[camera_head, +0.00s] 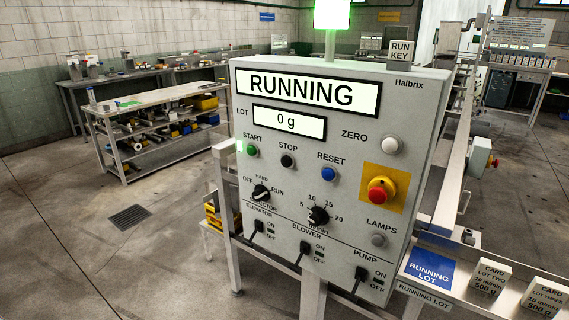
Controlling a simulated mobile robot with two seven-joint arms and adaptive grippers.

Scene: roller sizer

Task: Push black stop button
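The black stop button (288,161) is a small round button on the grey control panel (420,130), under the label STOP. It sits between the green start button (252,151) and the blue reset button (329,174). The panel's top display (308,91) reads RUNNING, and the lot display (289,122) reads 0 g. A green lamp (332,14) is lit above the panel. Neither of my grippers shows in the head view, and nothing covers the stop button.
A red emergency button (381,190) on a yellow plate and a white zero button (393,145) are on the panel's right. Knobs and switches are lower down. A shelf with cards (491,275) stands at lower right. Floor (90,240) is clear at left.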

